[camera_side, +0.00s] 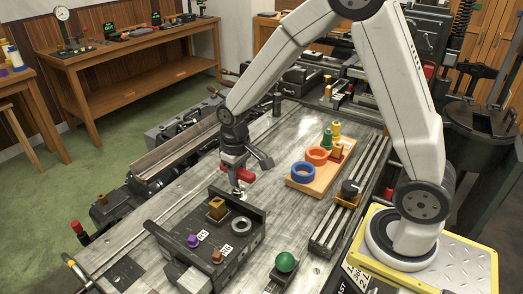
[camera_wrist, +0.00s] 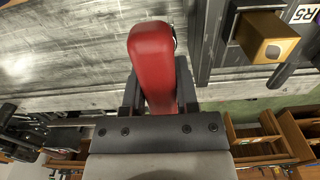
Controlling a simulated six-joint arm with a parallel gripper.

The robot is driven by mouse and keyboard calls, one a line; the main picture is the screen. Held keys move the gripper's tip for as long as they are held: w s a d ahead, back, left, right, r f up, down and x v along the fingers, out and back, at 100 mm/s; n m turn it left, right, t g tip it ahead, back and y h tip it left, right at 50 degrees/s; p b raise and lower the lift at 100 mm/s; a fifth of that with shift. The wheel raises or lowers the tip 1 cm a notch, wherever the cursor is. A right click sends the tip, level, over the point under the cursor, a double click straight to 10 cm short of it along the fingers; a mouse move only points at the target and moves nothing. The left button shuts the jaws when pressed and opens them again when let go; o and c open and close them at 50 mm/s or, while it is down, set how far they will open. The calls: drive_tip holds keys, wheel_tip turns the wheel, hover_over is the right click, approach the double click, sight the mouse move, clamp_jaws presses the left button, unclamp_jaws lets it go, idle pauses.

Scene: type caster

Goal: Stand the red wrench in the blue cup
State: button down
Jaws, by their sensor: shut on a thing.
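The red wrench (camera_side: 243,174) is in my gripper (camera_side: 236,176), which is shut on it. In the wrist view the red handle of the wrench (camera_wrist: 152,55) lies between the two dark fingers of my gripper (camera_wrist: 156,92). In the side view a small pale metal part shows just below the gripper, close above the grey table; I cannot tell whether it touches. The blue cup (camera_side: 303,175), a short round ring shape, stands on the wooden board at the right of the gripper, apart from it. Its inside is partly hidden. The cup is not in the wrist view.
The wooden board (camera_side: 314,186) also holds an orange cup (camera_side: 316,154) and green and yellow pieces behind. A dark fixture block (camera_side: 190,262) with brass, purple and copper pegs stands at front left. A green ball knob (camera_side: 285,262) stands in front. Bare table lies between gripper and board.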

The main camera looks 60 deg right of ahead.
idle(0.6)
drive_tip(key=s+d+r+m, duration=0.3)
drive_tip(key=s+d+r, duration=0.1)
drive_tip(key=d, duration=0.5)
drive_tip(key=s+d+r+m, duration=0.3)
drive_tip(key=s+d+r, duration=0.2)
drive_tip(key=d, duration=0.4)
drive_tip(key=shift+s+d+r, duration=0.25)
drive_tip(key=shift+s+r, duration=0.05)
drive_tip(key=shift+s, duration=0.1)
drive_tip(key=shift+f, duration=0.1)
drive_tip(key=shift+f, duration=2.75)
drive_tip(key=shift+f, duration=2.15)
drive_tip(key=shift+c, duration=1.4)
unclamp_jaws()
